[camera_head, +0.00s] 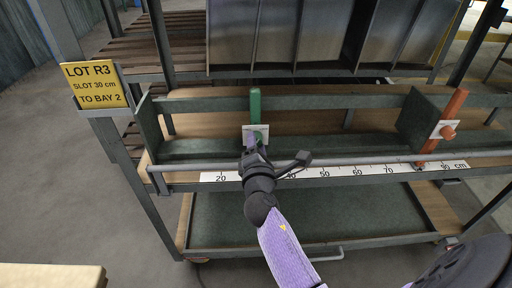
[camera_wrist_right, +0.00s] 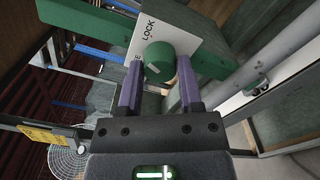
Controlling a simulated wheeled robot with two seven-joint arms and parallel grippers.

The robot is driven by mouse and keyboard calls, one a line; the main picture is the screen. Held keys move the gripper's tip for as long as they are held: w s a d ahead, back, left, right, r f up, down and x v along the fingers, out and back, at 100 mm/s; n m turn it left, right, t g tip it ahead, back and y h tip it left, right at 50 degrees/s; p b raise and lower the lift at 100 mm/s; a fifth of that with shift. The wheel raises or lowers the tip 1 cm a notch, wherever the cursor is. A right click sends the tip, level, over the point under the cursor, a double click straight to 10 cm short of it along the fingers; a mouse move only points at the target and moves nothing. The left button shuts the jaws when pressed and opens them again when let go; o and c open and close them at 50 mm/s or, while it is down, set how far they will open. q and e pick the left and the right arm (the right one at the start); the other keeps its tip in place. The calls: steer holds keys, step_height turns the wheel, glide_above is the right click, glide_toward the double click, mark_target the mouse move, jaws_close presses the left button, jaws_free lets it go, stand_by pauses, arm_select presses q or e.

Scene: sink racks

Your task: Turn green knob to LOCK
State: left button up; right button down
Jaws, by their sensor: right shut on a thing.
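The green knob (camera_wrist_right: 163,60) sits on a white plate (camera_wrist_right: 185,42) with the word LOCK near its upper end. A second word, ending in E, is mostly hidden. A pale mark shows on the knob's lower left face. My right gripper (camera_wrist_right: 160,76) has its two purple fingers on either side of the knob, shut on it. In the head view my right gripper (camera_head: 251,142) reaches the plate on the green upright divider (camera_head: 255,104), near the 30 mark of the scale, whose number is hidden. My left gripper is not in view.
An orange divider (camera_head: 443,122) with its own knob (camera_head: 447,132) stands at the right, near 80 cm. A rail and scale strip (camera_head: 340,170) run along the rack's front. A yellow sign (camera_head: 94,85) at the left reads LOT R3, SLOT 30 cm, TO BAY 2.

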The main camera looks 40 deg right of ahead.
steer(key=m, duration=0.2)
steer(key=shift+f+m+b, duration=0.15)
steer(key=shift+m+b, duration=0.2)
steer(key=shift+m, duration=0.55)
